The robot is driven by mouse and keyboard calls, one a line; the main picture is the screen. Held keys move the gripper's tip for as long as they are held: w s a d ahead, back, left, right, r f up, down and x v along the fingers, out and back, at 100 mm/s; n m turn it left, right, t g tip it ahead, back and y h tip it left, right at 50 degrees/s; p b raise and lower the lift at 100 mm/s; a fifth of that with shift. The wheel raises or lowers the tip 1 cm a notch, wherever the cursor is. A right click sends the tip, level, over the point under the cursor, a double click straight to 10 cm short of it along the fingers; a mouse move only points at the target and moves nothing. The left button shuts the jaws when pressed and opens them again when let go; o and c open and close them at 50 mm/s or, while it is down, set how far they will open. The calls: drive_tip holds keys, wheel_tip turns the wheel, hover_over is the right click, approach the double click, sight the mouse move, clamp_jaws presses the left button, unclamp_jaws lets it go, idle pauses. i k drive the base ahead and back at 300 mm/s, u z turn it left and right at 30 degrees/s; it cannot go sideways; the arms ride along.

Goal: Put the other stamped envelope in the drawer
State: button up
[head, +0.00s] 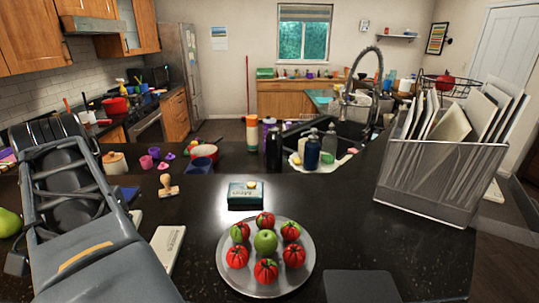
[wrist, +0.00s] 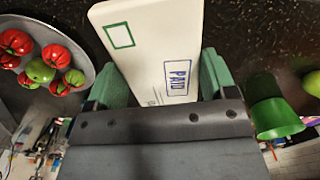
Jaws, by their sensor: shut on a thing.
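A white stamped envelope (wrist: 150,40) fills the middle of the wrist view. It has a green square outline and a blue "PAID" stamp. My gripper (wrist: 165,76) is shut on it, with a green finger at either side. In the head view my arm covers the left front and hides the gripper. A long white flat piece (head: 166,248) shows beside my arm there; I cannot tell for sure if it is the held envelope. I cannot make out which drawer is meant.
A round metal plate (head: 226,272) of red and green fruit stands right of my arm. A stamp (head: 168,187), a teal box (head: 245,194) and a wire rack (head: 430,175) stand on the dark counter. A green cup (wrist: 276,118) shows in the wrist view.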

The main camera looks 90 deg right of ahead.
sight(495, 217)
drive_tip(key=k, duration=2.75)
drive_tip(key=z, duration=1.4)
